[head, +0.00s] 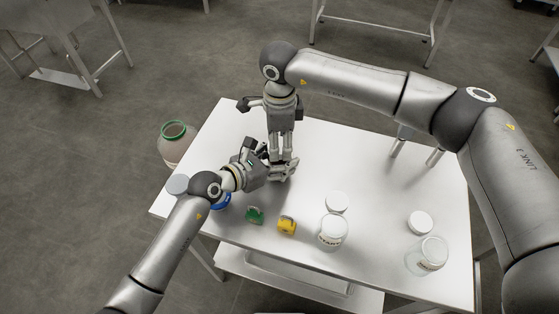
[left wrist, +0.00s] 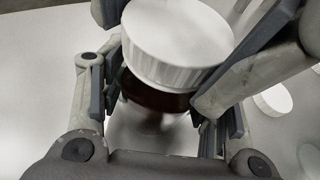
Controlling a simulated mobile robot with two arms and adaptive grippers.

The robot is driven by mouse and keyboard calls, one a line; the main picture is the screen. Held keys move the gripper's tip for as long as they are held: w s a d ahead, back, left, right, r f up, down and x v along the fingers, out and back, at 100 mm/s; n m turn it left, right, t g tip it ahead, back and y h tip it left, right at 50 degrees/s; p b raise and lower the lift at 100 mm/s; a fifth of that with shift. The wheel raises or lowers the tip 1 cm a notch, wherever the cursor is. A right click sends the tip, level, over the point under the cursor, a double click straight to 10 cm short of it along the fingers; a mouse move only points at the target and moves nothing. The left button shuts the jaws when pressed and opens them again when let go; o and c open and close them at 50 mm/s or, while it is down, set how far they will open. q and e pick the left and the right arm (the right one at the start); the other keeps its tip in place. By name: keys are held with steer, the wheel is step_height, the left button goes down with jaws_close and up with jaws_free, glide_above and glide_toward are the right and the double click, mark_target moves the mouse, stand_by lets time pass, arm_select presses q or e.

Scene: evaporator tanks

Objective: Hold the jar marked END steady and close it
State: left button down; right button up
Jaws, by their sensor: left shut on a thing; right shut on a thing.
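A jar (left wrist: 155,97) with dark red-brown contents stands between the fingers of my left gripper (left wrist: 165,105) in the left wrist view. A white ridged lid (left wrist: 172,50) sits on top of it, looking slightly tilted from this angle. The jar's marking does not show. In the head view my left gripper (head: 276,173) reaches in low from the left and is shut on the jar. My right gripper (head: 283,158) points straight down at the same spot, shut on the lid. The grippers largely hide the jar and lid in the head view.
Loose white lids (head: 337,202) (head: 420,222) lie nearby. Green (head: 255,215), yellow (head: 287,225) and blue (head: 222,201) items lie at the front. A green-rimmed container (head: 174,146) stands beyond the table's left edge.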

steer(key=o, duration=1.2)
steer(key=shift+r, duration=0.1)
step_height(320, 180, up, 12)
steer(key=shift+f, duration=0.1)
arm_select(q)
steer(key=shift+c, duration=2)
jaws_free()
steer(key=v, duration=1.2)
steer(key=shift+r, duration=0.1)
